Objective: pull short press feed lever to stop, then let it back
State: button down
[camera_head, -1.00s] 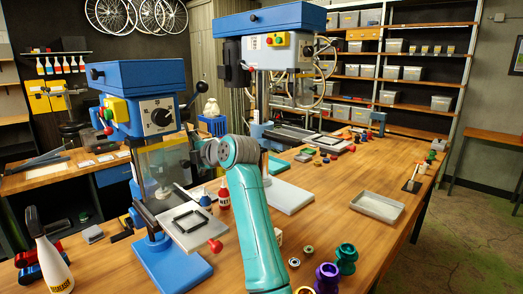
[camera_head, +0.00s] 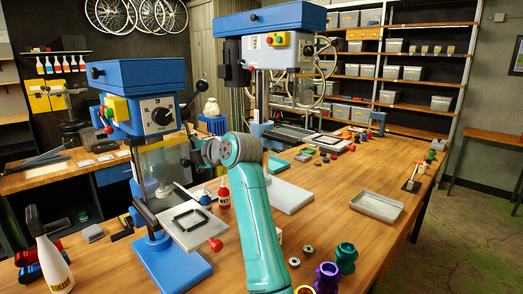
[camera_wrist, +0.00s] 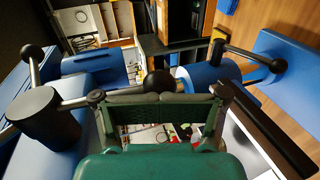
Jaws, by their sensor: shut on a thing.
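The short press (camera_head: 140,78) is the blue drill press at the left in the head view. Its feed lever has a black hub and a metal spoke (camera_head: 190,98) ending in a black knob (camera_head: 202,86). In the wrist view, the dark hub (camera_wrist: 45,117) is at the left, with one free spoke and knob (camera_wrist: 32,53) pointing up. Another spoke runs behind my fingers to a black knob (camera_wrist: 158,83). My gripper (camera_wrist: 156,98) is shut on this knob. In the head view my gripper's tips are hard to make out beside the press.
A taller blue press (camera_head: 270,20) stands behind to the right. The short press's table (camera_head: 187,232) carries a dark square frame, with a red-knobbed handle below. Bottles, a grey tray (camera_head: 376,206) and colored spools stand on the wooden bench.

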jog(key=shift+d, duration=0.1)
jog(key=shift+s+d+r, duration=0.25)
jog(key=shift+s+d, duration=0.05)
jog(key=shift+d, duration=0.25)
jog(key=v, duration=0.5)
jog(key=shift+s+d+r, duration=0.15)
jog(key=shift+s+r, duration=0.05)
